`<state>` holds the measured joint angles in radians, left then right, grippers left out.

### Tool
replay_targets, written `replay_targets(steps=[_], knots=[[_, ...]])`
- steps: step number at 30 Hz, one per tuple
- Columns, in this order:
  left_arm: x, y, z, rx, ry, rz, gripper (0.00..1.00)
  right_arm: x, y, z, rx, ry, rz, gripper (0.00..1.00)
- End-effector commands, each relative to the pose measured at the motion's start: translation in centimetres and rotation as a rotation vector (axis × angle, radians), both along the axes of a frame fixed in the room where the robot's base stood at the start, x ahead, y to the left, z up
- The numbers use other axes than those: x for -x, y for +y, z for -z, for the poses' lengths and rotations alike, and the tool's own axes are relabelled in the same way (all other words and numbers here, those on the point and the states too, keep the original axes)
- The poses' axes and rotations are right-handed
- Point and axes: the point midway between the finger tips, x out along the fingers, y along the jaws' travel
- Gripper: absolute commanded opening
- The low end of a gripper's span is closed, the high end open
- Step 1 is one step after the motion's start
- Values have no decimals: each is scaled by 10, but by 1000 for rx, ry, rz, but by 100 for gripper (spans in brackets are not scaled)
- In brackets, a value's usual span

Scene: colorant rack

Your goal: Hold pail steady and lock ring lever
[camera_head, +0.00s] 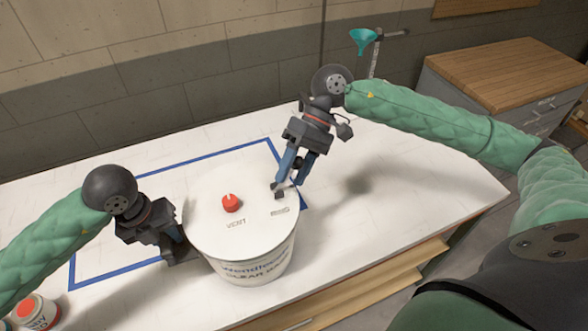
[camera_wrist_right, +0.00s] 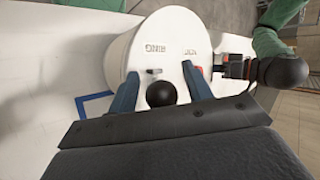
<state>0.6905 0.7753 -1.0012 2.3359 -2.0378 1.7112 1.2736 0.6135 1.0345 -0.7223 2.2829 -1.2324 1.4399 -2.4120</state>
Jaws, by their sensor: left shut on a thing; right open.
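The white pail (camera_head: 241,245) stands upright on the table, with a lid carrying a red vent knob (camera_head: 231,203) and printed VENT and RING lettering. My left gripper (camera_head: 182,248) is shut at the pail's left side; the exact grip on the pail is partly hidden. My right gripper (camera_head: 288,185) is over the lid's right edge, pointing down, with its blue fingers apart. In the right wrist view a black ball knob (camera_wrist_right: 162,93), seemingly the ring lever's end, shows between the open fingers (camera_wrist_right: 160,95), with gaps on both sides.
Blue tape (camera_head: 110,273) outlines a rectangle on the white table (camera_head: 430,195), partly under the pail. A container with a red cap (camera_head: 26,307) stands at the lower left. A teal funnel (camera_head: 363,40) is on a stand behind. The table's right side is clear.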

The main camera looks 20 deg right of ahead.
Motion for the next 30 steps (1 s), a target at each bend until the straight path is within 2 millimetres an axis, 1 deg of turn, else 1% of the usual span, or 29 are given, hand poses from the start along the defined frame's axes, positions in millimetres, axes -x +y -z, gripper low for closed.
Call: replay_targets(steps=[4,7,15,21,25,30], knots=[[0,0,0,1,1,0,0,-2,-3,-4,1,-1,1,50],[0,-1,0,1,1,0,0,-7,-11,-12,1,0,1,50],[0,-1,0,2,1,0,0,-26,-42,-48,1,-2,3,50],[0,-1,0,2,1,0,0,-37,-61,-71,0,0,1,50],[0,-1,0,2,1,0,0,-42,-69,-80,0,-1,1,50],[0,-1,0,2,1,0,0,-44,-73,-84,0,0,0,50]])
